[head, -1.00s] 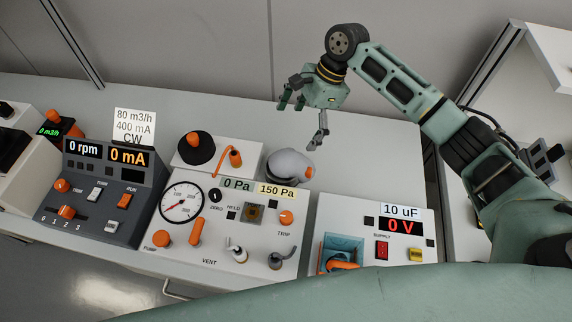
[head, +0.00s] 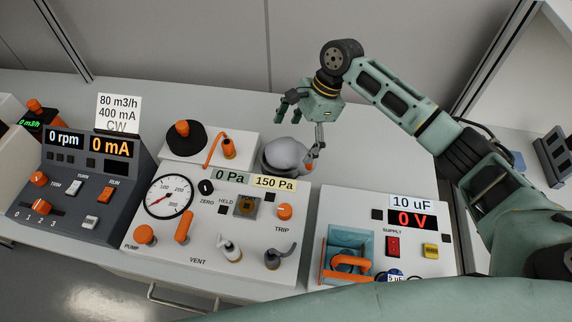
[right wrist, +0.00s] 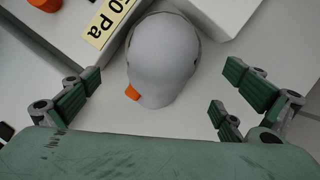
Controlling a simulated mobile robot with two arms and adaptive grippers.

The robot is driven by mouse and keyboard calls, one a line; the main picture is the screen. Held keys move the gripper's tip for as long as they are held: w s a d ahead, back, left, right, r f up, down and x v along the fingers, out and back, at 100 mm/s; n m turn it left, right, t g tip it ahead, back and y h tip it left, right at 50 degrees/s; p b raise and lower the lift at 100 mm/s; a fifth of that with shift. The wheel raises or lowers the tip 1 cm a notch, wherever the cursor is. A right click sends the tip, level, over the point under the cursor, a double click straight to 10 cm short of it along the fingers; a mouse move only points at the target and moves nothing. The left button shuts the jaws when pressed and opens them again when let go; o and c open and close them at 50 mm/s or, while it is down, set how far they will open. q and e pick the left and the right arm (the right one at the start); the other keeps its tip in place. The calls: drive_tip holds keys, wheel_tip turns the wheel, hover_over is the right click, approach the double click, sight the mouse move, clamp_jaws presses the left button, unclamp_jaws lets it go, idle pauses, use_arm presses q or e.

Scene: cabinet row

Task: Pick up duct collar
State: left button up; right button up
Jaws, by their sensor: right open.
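A grey rounded, dome-like piece with a small orange tab stands on the bench behind the gauge panel. It is probably the duct collar (head: 283,157). It fills the middle of the right wrist view (right wrist: 162,60), its orange tab facing the lower left. My right gripper (head: 302,128) is open and empty above and behind the grey piece. In the right wrist view its green fingers are spread on both sides of the piece, apart from it. The left gripper does not show.
The gauge panel (head: 150,233) with a 150 Pa label stands in front of the grey piece. The 10 uF panel (head: 440,270) is at right. Bare bench lies behind the piece.

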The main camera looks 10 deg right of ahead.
drive_tip(key=x, duration=0.6)
drive_tip(key=shift+w+a+f, duration=0.15)
drive_tip(key=shift+a+f, duration=0.15)
drive_tip(key=shift+c, duration=0.5)
drive_tip(key=c, duration=1)
